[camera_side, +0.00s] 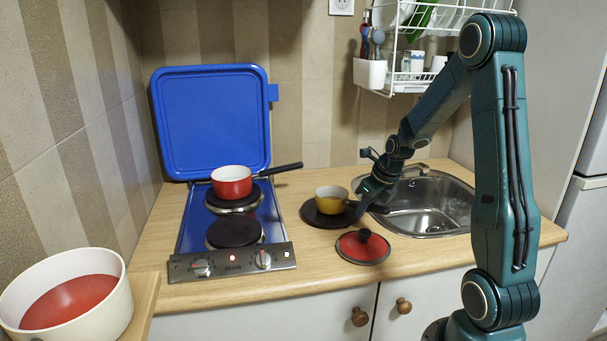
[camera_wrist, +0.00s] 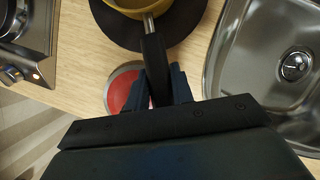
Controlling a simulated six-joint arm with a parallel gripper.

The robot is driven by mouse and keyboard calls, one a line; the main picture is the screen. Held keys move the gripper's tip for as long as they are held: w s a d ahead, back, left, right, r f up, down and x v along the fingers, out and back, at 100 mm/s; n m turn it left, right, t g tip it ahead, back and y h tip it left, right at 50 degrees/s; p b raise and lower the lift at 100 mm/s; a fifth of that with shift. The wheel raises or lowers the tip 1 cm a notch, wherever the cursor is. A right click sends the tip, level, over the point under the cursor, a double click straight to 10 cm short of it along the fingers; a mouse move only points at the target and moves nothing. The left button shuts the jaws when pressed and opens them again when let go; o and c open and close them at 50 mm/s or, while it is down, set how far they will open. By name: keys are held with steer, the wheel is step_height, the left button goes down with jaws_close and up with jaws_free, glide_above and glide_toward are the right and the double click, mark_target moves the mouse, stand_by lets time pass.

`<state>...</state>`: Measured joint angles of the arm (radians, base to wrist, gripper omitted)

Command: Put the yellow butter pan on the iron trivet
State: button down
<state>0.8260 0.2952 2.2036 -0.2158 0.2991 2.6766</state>
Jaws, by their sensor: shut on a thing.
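The small yellow butter pan (camera_side: 331,199) is over the round dark iron trivet (camera_side: 313,217) on the counter, upright. It looks to be resting there, but I cannot tell for certain whether its base touches. My gripper (camera_side: 366,200) is shut on the pan's black handle, to the right of the pan. In the wrist view the handle (camera_wrist: 154,62) runs between the two fingers (camera_wrist: 158,88). The pan's yellow wall (camera_wrist: 135,8) and the trivet (camera_wrist: 190,22) show at the top edge of that view, partly cut off.
A red lid (camera_side: 362,247) lies in front of the trivet. The sink (camera_side: 432,205) is to the right. The hob (camera_side: 232,262), with its blue lid (camera_side: 211,120) raised, holds a red saucepan (camera_side: 231,182) on the rear plate. A white pot (camera_side: 65,300) stands front left.

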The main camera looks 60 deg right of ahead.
steer(key=shift+f, duration=0.2)
stand_by(0.3)
steer(key=c, duration=1.1)
jaws_free()
steer(key=shift+v, duration=6.9)
steer(key=shift+a, duration=0.1)
